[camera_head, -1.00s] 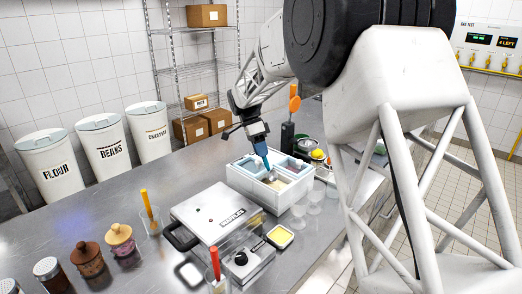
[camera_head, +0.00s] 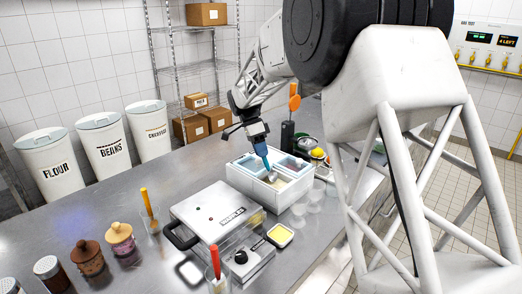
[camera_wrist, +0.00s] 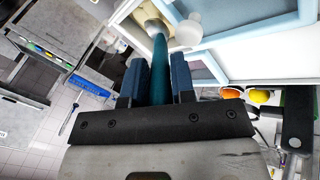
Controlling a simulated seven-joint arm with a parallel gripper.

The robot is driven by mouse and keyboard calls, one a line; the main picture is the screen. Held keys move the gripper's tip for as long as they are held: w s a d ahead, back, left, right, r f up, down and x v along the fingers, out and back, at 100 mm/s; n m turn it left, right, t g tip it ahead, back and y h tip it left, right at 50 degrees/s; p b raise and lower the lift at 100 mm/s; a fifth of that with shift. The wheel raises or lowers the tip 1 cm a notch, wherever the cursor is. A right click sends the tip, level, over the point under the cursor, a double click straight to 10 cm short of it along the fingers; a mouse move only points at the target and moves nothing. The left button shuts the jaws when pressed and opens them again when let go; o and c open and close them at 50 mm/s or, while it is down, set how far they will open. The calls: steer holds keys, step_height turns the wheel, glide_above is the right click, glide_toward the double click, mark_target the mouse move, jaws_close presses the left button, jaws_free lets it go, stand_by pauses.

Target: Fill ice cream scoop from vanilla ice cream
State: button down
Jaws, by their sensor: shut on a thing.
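My gripper (camera_head: 259,138) is shut on the teal-blue handle of the ice cream scoop (camera_head: 265,157). In the wrist view the handle (camera_wrist: 158,75) lies between my two dark blue fingers (camera_wrist: 158,82). The scoop tilts down into the white freezer box (camera_head: 240,183), its metal head over or in a cream-coloured compartment, likely the vanilla ice cream (camera_wrist: 131,30). A rounded whitish lump (camera_wrist: 188,30) shows beside the head; I cannot tell whether it is ice cream in the scoop. How deep the head sits is unclear.
The box has light blue lids or frames (camera_wrist: 240,22). Clear cups (camera_head: 314,197) stand at its right. A waffle maker (camera_head: 214,213) is in front, with a yellow-filled container (camera_head: 280,235) beside it. A dark holder with an orange utensil (camera_head: 294,98) stands behind the box.

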steer(key=shift+f, duration=0.35)
stand_by(0.4)
steer(key=shift+s+d+f, duration=0.3)
steer(key=shift+s, duration=0.05)
stand_by(0.8)
